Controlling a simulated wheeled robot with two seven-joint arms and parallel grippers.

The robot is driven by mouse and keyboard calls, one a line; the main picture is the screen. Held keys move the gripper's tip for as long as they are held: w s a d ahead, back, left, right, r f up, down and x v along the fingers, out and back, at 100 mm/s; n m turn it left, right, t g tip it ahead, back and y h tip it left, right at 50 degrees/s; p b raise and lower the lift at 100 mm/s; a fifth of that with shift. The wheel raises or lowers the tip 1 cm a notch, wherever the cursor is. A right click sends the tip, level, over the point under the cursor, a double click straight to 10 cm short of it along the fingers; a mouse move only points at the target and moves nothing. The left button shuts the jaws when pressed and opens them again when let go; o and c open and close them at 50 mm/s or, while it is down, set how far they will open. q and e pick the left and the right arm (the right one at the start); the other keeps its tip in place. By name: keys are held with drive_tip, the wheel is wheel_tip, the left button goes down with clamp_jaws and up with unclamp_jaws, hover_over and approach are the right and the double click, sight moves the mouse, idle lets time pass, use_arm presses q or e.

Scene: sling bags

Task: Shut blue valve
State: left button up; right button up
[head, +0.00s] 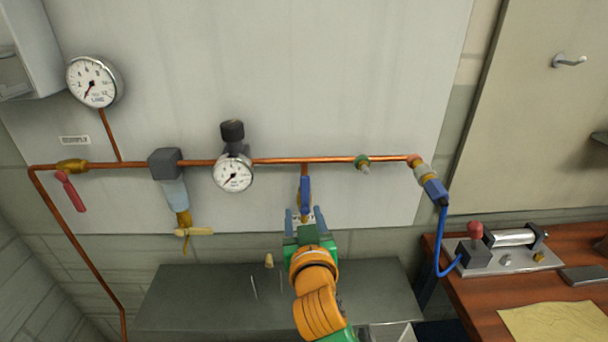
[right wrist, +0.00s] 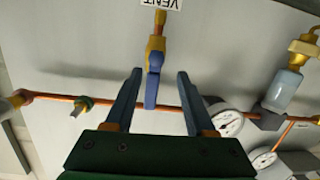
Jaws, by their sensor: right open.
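The blue valve handle (head: 305,190) sits upright on a brass valve on a short drop branch below the copper pipe, lying in line with that branch. The handle also shows in the right wrist view (right wrist: 153,82), with the brass valve body (right wrist: 156,44) beyond it. My right gripper (head: 304,212) is open just in front of the valve and hides its lower part. In the right wrist view its two blue-grey fingers (right wrist: 159,76) stand to either side of the handle, with visible gaps. Whether the handle is deep between them is unclear. My left gripper is not in view.
The copper pipe (head: 280,161) runs along the panel. A red lever (head: 70,192), a filter bowl (head: 174,194), a regulator gauge (head: 233,174) and a green-collared fitting (head: 362,162) are on it. A blue hose (head: 440,240) hangs right, by a wooden bench (head: 480,290).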

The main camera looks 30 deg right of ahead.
sight(305, 183)
drive_tip(key=shift+m+t+h, duration=0.5)
drive_tip(key=shift+m+h, duration=0.2)
drive_tip(key=shift+h, duration=0.2)
drive_tip(key=r, duration=0.3)
drive_tip(key=w+d+r, duration=0.1)
drive_tip(key=r, duration=0.1)
drive_tip(key=p+x, duration=0.2)
drive_tip(key=x, duration=0.4)
drive_tip(key=shift+s, duration=0.1)
drive_tip(key=shift+w+d+f, duration=0.1)
drive_tip(key=shift+w+d, duration=0.15)
drive_tip(key=shift+w, duration=0.1)
drive_tip(key=shift+s+a, duration=0.1)
drive_tip(key=shift+c, duration=0.6)
clamp_jaws()
